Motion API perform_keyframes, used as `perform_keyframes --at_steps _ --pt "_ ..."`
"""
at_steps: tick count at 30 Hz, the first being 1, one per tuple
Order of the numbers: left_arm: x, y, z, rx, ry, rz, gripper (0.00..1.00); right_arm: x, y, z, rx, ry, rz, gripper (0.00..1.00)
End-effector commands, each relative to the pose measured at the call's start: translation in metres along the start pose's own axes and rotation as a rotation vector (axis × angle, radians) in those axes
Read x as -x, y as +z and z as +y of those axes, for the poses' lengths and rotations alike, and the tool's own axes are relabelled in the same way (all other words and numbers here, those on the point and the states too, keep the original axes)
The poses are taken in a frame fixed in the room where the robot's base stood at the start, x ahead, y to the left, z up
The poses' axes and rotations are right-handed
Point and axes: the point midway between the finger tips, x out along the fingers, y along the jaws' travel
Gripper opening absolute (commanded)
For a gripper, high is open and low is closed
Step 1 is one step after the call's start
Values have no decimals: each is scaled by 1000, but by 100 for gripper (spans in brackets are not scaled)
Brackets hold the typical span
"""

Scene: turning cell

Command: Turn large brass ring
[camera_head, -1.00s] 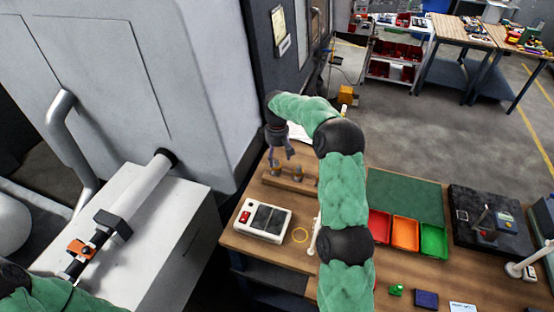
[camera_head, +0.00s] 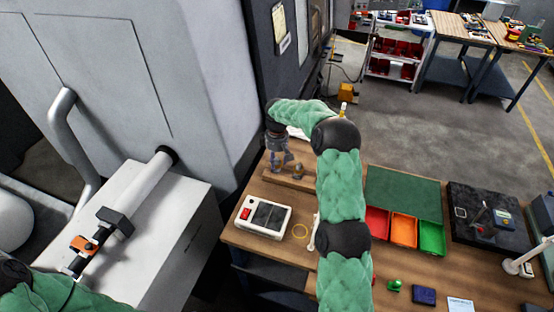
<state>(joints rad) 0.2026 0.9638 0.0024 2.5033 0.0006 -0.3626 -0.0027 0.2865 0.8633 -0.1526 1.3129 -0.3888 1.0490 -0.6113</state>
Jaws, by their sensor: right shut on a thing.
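My right gripper (camera_head: 281,164) is low over a wooden rack (camera_head: 302,186) near the back left of the bench. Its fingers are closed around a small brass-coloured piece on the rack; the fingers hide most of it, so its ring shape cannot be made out. Another brass-coloured piece (camera_head: 298,171) stands on the rack just to the right. My right arm covers the rack's right end. My left arm shows at the lower left corner, but its gripper is not visible.
A white box with dark panels and a red button (camera_head: 263,217) stands in front of the rack. A thin yellow ring (camera_head: 301,231) lies beside it. Red, orange (camera_head: 404,230) and green trays are to the right. The grey machine (camera_head: 170,70) rises on the left.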

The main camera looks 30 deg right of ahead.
Motion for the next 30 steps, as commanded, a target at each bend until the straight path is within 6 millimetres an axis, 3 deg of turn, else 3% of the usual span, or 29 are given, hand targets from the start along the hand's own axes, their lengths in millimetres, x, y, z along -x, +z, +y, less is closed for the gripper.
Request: perform_keyframes --at_steps 10,30 --pt "-12 0 -4 0 0 0 58 -3 0 0 -102 1 0 13" --pt "-45 -2 -16 0 0 0 58 -3 0 -3 -586 -1 -3 13"
